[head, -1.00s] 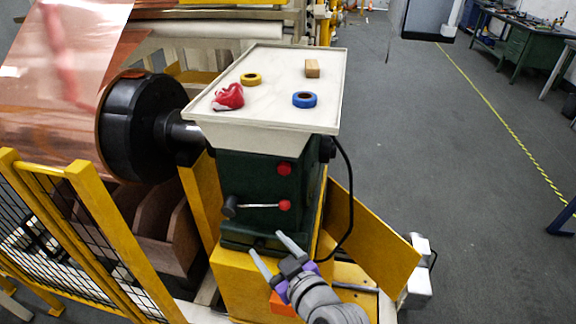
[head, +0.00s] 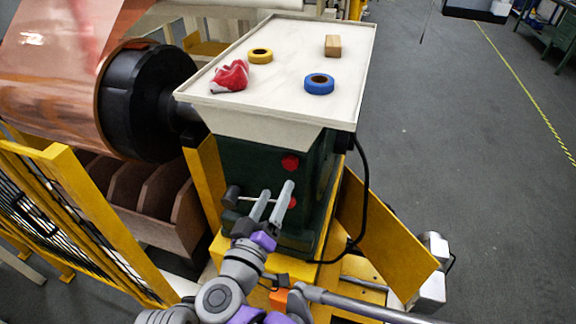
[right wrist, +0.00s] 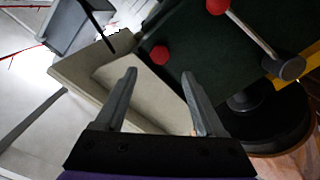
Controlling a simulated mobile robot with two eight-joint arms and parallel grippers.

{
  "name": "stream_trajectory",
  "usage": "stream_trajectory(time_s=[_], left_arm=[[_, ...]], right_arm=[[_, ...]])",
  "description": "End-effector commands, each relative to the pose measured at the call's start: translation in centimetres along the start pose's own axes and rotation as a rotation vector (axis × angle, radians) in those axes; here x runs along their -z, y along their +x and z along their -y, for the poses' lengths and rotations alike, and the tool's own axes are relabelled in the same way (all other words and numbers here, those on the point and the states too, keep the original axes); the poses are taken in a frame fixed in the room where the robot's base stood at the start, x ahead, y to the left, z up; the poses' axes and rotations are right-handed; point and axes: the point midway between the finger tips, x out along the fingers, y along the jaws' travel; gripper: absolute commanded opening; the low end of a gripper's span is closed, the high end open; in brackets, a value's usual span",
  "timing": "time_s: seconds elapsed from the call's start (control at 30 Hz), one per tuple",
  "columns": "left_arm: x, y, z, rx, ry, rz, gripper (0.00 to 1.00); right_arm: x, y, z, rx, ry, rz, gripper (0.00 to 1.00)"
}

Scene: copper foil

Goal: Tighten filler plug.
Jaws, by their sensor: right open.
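A round red plug (head: 290,162) sits high on the front of the dark green gearbox housing (head: 247,155), under the pale tray. I take it to be the filler plug. My right gripper (head: 276,190) is open and empty, its two grey fingers pointing up at the housing front, below the plug in the head view. In the right wrist view the red plug (right wrist: 159,55) shows just beyond the gap between the open fingertips (right wrist: 159,76), with no visible contact. My left gripper is not in view.
The tray (head: 270,115) overhangs above, holding tapes, a red cloth and a block. A black cable (head: 364,200) hangs right; yellow fencing (head: 90,210) stands left.

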Motion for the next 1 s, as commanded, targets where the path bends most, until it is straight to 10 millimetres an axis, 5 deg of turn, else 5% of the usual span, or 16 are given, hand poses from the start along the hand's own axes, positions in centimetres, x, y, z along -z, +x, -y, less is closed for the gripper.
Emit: stream_trajectory(time_s=[0.4, 0.83, 1.0], left_arm=[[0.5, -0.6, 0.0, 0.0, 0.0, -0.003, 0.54], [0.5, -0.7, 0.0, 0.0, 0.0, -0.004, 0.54], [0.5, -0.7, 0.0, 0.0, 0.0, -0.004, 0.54]], right_arm=[[0.1, 7.3, -0.1, -0.003, 0.0, -0.001, 0.71], [0.1, 8.2, -0.1, 0.0, 0.002, -0.003, 0.71], [0.1, 8.2, -0.1, 0.0, 0.002, -0.003, 0.41]])
